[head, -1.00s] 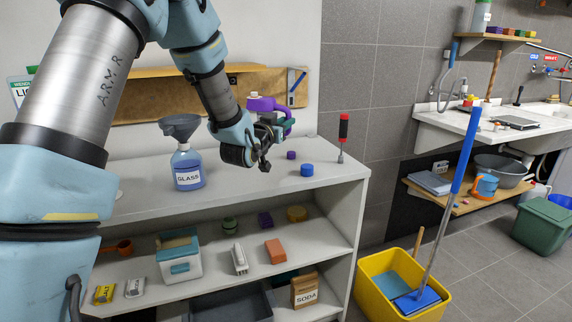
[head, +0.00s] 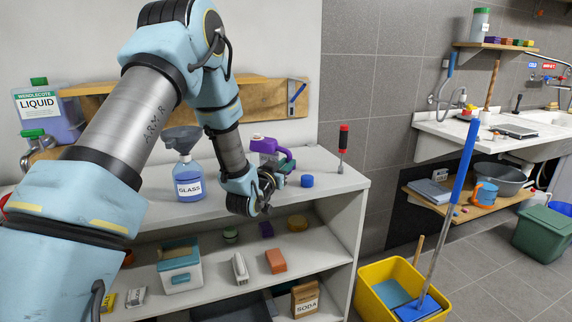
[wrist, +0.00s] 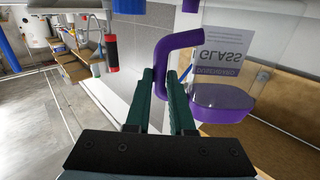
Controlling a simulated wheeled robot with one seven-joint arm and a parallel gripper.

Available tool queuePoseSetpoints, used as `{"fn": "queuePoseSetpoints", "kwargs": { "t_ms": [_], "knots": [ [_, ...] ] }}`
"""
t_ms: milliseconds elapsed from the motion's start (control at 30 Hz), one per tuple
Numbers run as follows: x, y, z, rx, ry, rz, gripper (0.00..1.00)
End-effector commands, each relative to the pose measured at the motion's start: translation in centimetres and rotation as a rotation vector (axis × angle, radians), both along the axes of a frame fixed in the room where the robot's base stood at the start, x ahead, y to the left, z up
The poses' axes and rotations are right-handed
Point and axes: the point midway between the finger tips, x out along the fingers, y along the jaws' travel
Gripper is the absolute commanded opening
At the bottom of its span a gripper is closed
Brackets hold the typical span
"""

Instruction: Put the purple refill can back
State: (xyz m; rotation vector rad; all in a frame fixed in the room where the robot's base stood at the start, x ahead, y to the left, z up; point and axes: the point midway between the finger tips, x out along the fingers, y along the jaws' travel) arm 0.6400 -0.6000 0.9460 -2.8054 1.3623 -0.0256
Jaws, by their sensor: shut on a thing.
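The purple refill can (head: 264,145) has a purple top and handle, and it shows above the right part of the white shelf unit's top. In the wrist view its purple body (wrist: 222,100) is at the right, with an upside-down GLASS label above. My gripper (head: 284,167) is shut on the can's handle. The handle (wrist: 163,62) runs down between my two green fingers (wrist: 164,100) in the wrist view. My wrist hides the lower part of the can in the head view, so I cannot tell whether it touches the top.
A blue GLASS bottle (head: 189,182) with a grey funnel (head: 182,138) stands left of my gripper. A blue cap (head: 307,181) and a red-handled tool (head: 343,140) stand to the right. A wooden board (head: 270,97) is on the wall behind. The shelf unit's front right top is clear.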

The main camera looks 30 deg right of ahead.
Motion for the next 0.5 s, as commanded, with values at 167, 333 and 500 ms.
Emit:
{"fn": "queuePoseSetpoints", "kwargs": {
  "t_ms": [167, 333, 500],
  "knots": [
    [0.01, 0.00, -0.30, 0.000, 0.000, 0.000, 0.25],
    [0.00, 0.01, -0.28, 0.001, 0.001, 0.000, 0.44],
    [0.00, 0.01, -0.27, 0.001, 0.001, 0.000, 0.51]
  ]
}}
